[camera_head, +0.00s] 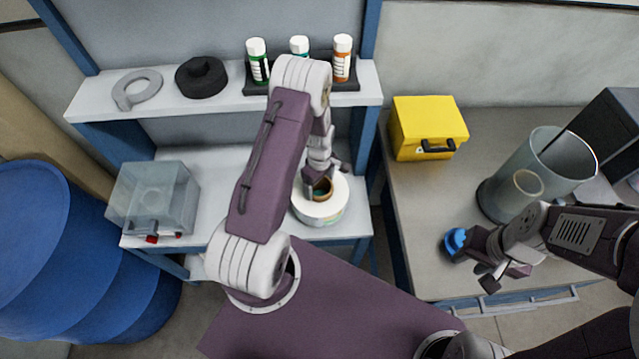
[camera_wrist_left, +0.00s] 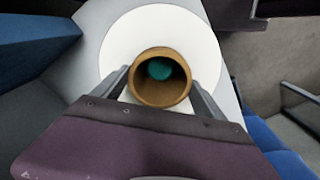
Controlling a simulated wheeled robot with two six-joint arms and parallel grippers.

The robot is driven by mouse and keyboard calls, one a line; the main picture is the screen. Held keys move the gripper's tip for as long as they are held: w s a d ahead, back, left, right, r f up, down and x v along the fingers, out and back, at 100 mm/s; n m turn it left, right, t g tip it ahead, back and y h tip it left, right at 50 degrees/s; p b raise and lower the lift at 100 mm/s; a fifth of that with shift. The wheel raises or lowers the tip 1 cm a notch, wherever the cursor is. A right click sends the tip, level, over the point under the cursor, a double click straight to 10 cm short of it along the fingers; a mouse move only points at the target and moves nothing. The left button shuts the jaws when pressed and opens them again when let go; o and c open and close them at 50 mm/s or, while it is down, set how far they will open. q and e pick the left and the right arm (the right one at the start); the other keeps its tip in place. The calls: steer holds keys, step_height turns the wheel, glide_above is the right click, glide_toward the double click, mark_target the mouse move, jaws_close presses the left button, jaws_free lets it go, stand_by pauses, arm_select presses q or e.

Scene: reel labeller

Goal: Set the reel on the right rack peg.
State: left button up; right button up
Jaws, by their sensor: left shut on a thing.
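The white reel (camera_head: 318,210) with a brown core is at the front right of the lower shelf in the head view. My left gripper (camera_head: 318,190) is over it from above, shut on the reel at its core. In the left wrist view, the fingers lie on either side of the brown core (camera_wrist_left: 161,90) of the white reel (camera_wrist_left: 125,45). A teal round thing (camera_wrist_left: 160,68) shows inside the core. I cannot tell whether the reel rests on something below. The rack pegs are not clearly seen. My right gripper (camera_head: 504,278) is over the grey bench, its opening unclear.
The upper shelf (camera_head: 220,103) holds a grey ring, a black round part and three capped bottles. A clear box (camera_head: 155,198) stands left on the lower shelf. A blue drum (camera_head: 60,250) is at left. A yellow case (camera_head: 427,128), glass cylinder (camera_head: 535,170) and blue knob (camera_head: 455,240) are right.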

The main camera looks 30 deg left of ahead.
arm_select(q)
steer(key=shift+f, duration=0.1)
steer(key=o, duration=2)
step_height(320, 180, up, 9)
steer(key=b, duration=0.1)
